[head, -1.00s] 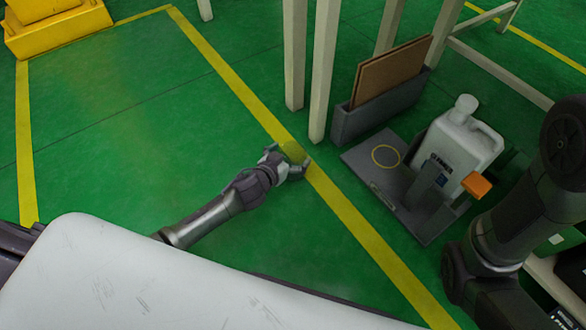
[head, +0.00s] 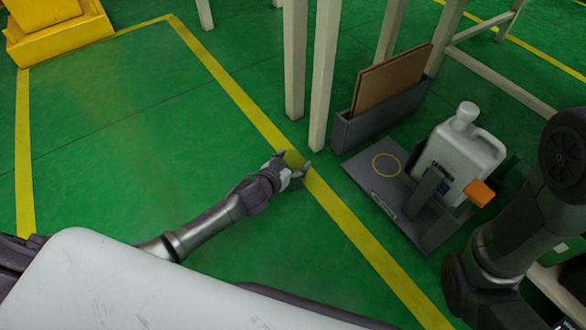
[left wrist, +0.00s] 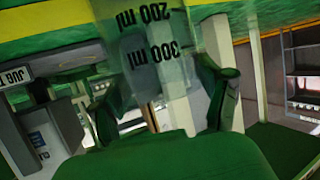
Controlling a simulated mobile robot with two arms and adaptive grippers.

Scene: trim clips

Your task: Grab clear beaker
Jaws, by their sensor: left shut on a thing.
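The clear beaker (left wrist: 150,55) fills the top middle of the left wrist view, its black 200 ml and 300 ml marks reading upside down. My left gripper (left wrist: 165,105) is shut on it, one dark finger on each side. In the head view the beaker (head: 294,158) is a small see-through shape, hard to make out against the yellow floor line. My left gripper (head: 293,169) holds it there, near the middle of the picture. My right arm shows at the right edge, but its gripper is out of view.
A grey holder (head: 365,128) with brown boards is behind. Pale table legs (head: 322,75) rise just beyond the gripper. Green floor at left is clear.

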